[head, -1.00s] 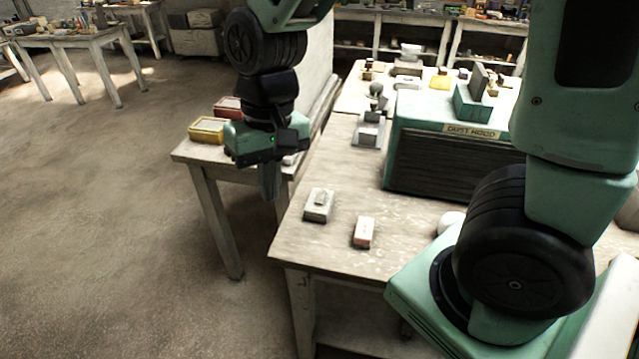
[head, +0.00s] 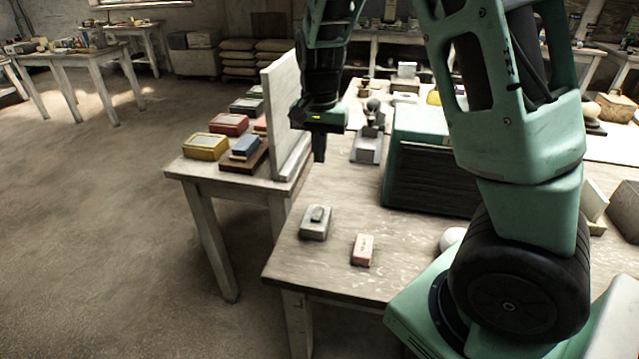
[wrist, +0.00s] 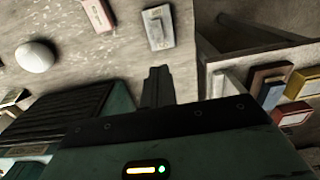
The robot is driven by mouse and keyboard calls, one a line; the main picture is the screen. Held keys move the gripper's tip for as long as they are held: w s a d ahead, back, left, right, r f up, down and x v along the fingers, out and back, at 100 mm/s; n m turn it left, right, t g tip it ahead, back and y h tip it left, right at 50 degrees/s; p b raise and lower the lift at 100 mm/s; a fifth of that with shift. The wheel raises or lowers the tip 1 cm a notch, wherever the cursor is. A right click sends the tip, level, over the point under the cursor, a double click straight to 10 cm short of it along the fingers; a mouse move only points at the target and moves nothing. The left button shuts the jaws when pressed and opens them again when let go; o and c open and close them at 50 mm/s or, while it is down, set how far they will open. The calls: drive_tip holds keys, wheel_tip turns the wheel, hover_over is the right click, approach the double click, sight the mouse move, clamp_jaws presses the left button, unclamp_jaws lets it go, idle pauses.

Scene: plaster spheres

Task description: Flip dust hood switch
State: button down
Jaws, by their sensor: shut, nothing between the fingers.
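A small grey box with a raised dark piece on top, which looks like the switch (head: 315,224), sits near the left front of the workbench (head: 335,262). It also shows at the top of the wrist view (wrist: 158,28). The dust hood, a green box with a dark slatted front (head: 432,172), stands to its right and farther back, partly hidden by my arm. My gripper (head: 319,150) is shut and empty, pointing down above the bench, beyond the switch box and apart from it. In the wrist view its closed fingers (wrist: 158,86) are below the switch box.
A pink block (head: 362,250) lies right of the switch box, and a white sphere (head: 452,239) beyond it. An upright pale panel (head: 286,115) stands left of my gripper, with coloured boxes (head: 206,147) on a side table. A grey stand (head: 368,145) is behind.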

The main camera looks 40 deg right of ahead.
sight(319, 209)
wheel_tip(319, 209, down, 14)
drive_tip(key=shift+r, duration=0.15)
idle(0.3)
drive_tip(key=shift+f, duration=0.2)
idle(0.4)
drive_tip(key=shift+s+a+r+p, duration=0.35)
drive_tip(key=shift+s+a+p, duration=0.1)
drive_tip(key=shift+a+p, duration=0.1)
drive_tip(key=shift+r, duration=0.1)
